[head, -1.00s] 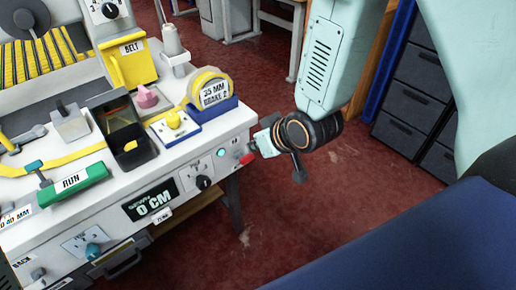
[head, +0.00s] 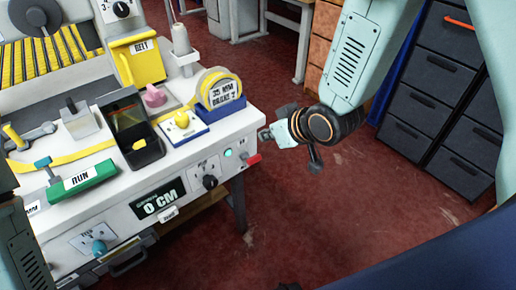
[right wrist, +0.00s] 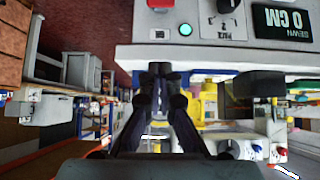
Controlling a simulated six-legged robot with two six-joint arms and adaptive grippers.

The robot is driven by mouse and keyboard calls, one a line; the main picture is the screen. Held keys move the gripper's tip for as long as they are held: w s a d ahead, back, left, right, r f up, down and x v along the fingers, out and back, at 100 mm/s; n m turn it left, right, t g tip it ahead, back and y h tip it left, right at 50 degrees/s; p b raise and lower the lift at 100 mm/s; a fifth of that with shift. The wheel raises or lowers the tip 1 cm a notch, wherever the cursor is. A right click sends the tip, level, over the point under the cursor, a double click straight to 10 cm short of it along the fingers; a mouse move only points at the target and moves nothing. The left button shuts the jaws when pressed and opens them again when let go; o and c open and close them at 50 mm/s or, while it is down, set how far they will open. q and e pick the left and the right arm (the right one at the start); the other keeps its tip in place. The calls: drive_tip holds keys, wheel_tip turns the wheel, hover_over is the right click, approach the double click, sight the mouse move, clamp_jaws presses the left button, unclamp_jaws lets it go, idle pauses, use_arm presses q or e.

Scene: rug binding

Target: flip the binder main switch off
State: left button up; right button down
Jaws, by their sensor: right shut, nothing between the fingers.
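The binder (head: 190,195) is a white machine with a front panel. At the panel's right end a red switch handle (head: 252,159) sticks out beside a lit green lamp (head: 228,153). I take the red handle to be the main switch; its on or off position cannot be told. In the right wrist view the red handle (right wrist: 160,3) is cut by the top edge, with the green lamp (right wrist: 186,29) near it. My right gripper (head: 267,134) is shut and empty, just off the binder's right end, above and right of the handle, apparently apart from it. My left gripper is out of view.
A black knob (head: 210,182) and the "0 CM" display (head: 160,200) lie left of the lamp. A yellow tape roll in a blue holder (head: 222,95) stands on the top near that corner. Dark drawers (head: 440,95) stand at the right. Red floor between is clear.

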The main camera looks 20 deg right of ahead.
drive_tip(key=b, duration=0.2)
hover_over(256, 160)
drive_tip(key=w, duration=0.2)
drive_tip(key=f, duration=0.7)
drive_tip(key=shift+s+a, duration=0.1)
drive_tip(key=shift+a, duration=0.3)
drive_tip(key=shift+s+d+f+b, duration=0.1)
drive_tip(key=shift+s+f+b, duration=0.2)
drive_tip(key=shift+f, duration=0.2)
drive_tip(key=shift+s+d+f+b, duration=0.1)
drive_tip(key=shift+s+f+b, duration=0.2)
drive_tip(key=shift+f, duration=0.2)
drive_tip(key=shift+s+d+f, duration=0.15)
drive_tip(key=shift+s+f, duration=0.2)
drive_tip(key=shift+f, duration=0.3)
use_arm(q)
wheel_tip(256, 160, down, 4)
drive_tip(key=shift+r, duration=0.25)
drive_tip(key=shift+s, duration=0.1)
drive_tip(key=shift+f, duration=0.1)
